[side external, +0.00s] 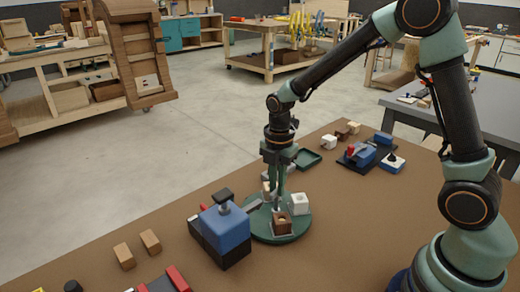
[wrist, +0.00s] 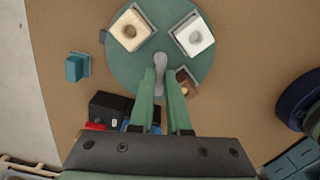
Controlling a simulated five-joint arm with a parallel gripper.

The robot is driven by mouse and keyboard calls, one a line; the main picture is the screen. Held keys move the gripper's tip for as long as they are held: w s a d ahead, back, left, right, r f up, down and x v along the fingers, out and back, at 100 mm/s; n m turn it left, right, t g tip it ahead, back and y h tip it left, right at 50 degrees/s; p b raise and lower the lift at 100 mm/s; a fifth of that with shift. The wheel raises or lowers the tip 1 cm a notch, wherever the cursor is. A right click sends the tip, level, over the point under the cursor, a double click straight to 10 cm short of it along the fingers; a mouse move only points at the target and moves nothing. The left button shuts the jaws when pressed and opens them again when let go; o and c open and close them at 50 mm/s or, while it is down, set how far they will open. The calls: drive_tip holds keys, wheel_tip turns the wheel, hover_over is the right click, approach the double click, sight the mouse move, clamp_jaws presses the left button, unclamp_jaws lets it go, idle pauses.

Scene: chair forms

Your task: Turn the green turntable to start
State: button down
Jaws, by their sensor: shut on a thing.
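The green turntable (side external: 262,229) lies flat on the brown table, and it fills the top of the wrist view (wrist: 124,66). It carries a white block (side external: 299,203), a dark brown block (side external: 281,223) and a tan block (wrist: 130,30) in separate holders. The white block (wrist: 195,39) and tan block have round holes on top. My gripper (side external: 274,196) points down over the turntable. In the wrist view, its green fingers (wrist: 161,74) are on either side of a grey handle (wrist: 160,62) and shut on it. The fingers partly hide the brown block.
A blue and black clamp-like fixture (side external: 225,230) stands close left of the turntable. Two tan blocks (side external: 137,248) and a red-edged fixture (side external: 165,281) lie at the front left. A green tray (side external: 307,159) and another blue fixture (side external: 362,154) are farther back.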

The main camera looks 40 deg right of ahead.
drive_tip(key=shift+r+n, duration=0.1)
drive_tip(key=shift+n, duration=3.2)
drive_tip(key=c, duration=0.9)
unclamp_jaws()
wheel_tip(320, 180, up, 12)
drive_tip(key=shift+r, duration=0.1)
